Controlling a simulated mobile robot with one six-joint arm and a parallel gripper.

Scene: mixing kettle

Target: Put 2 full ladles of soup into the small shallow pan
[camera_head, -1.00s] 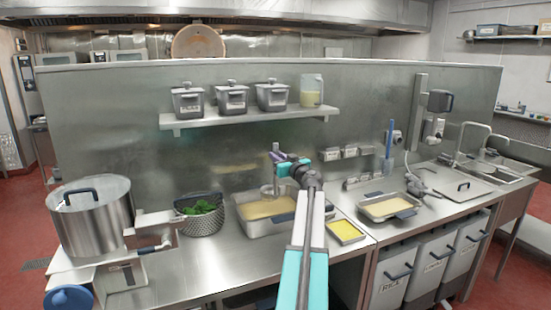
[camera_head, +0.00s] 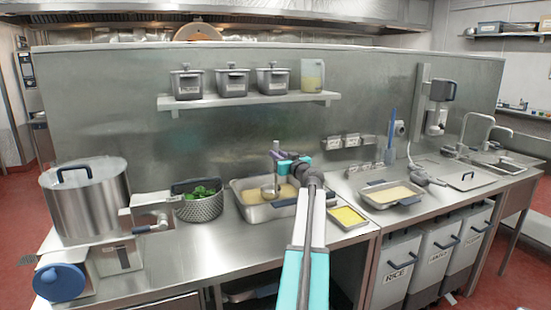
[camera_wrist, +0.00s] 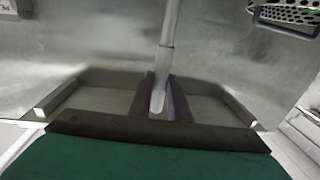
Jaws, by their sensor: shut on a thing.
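My gripper (camera_head: 281,160) is shut on the upright handle of a metal ladle; the handle also shows between the dark fingers (camera_wrist: 160,98) in the wrist view. The ladle's bowl (camera_head: 270,191) is at the back part of a large steel pan (camera_head: 252,218) holding beige soup (camera_head: 254,205). I cannot tell whether the bowl touches the soup or what it holds. A small shallow pan (camera_head: 348,217) with yellow contents lies just right of the large pan. My arm hides the large pan's right part.
A big lidded kettle (camera_head: 88,205) stands at the left, with a colander of greens (camera_head: 200,205) beside it. A shelf with containers (camera_head: 250,100) is on the wall behind. A sprayer (camera_head: 425,178) lies right of the beige pan. The front counter is clear.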

